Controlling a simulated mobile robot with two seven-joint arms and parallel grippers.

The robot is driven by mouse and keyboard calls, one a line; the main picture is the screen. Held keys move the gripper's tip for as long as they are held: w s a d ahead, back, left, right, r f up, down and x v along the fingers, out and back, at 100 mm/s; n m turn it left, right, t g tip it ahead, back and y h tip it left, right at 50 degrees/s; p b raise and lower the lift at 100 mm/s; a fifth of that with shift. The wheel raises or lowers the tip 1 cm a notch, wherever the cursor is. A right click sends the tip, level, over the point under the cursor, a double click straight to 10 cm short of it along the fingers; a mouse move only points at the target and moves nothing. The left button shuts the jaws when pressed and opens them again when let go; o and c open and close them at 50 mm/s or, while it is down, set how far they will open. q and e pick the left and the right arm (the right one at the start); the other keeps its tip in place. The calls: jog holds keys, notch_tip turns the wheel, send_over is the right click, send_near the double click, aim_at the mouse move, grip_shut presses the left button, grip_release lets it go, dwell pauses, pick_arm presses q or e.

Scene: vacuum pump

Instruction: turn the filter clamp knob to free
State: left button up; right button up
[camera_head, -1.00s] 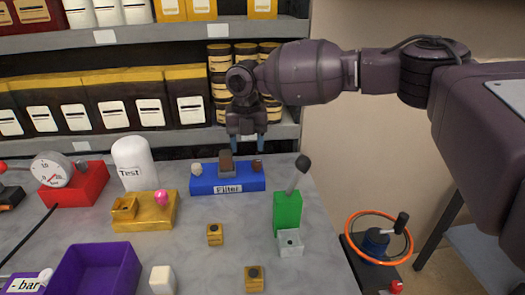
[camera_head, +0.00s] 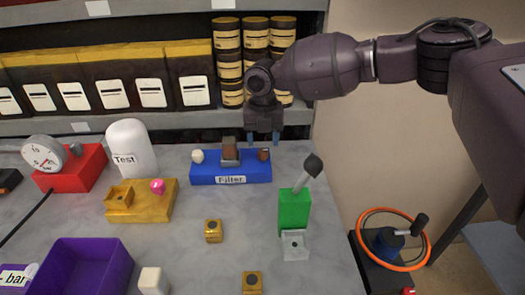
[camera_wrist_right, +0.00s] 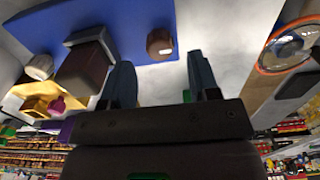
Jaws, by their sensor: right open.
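The blue filter block (camera_head: 205,173), labelled "Filter", lies at the back of the grey table. It carries a white knob (camera_head: 198,156) on the left, an upright brown block (camera_head: 230,150) on a grey base in the middle, and a small brown knob (camera_head: 263,154) on the right. I cannot tell which part is the clamp knob by its label. My right gripper (camera_head: 263,139) is open, pointing down above the brown knob's end. In the right wrist view the brown knob (camera_wrist_right: 160,43) shows beyond the gap between the open fingers (camera_wrist_right: 162,78), apparently untouched. My left gripper is out of view.
A green block with a dark-tipped lever (camera_head: 294,210) stands front right of the filter block. A white "Test" cylinder (camera_head: 130,148) and a yellow block (camera_head: 150,203) are to the left. Shelves with boxes and cans (camera_head: 228,60) stand close behind the gripper.

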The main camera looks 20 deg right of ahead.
aim_at(263, 150)
jog(key=shift+f, duration=2.1)
jog(key=c, duration=0.9)
jog(key=shift+c, duration=0.2)
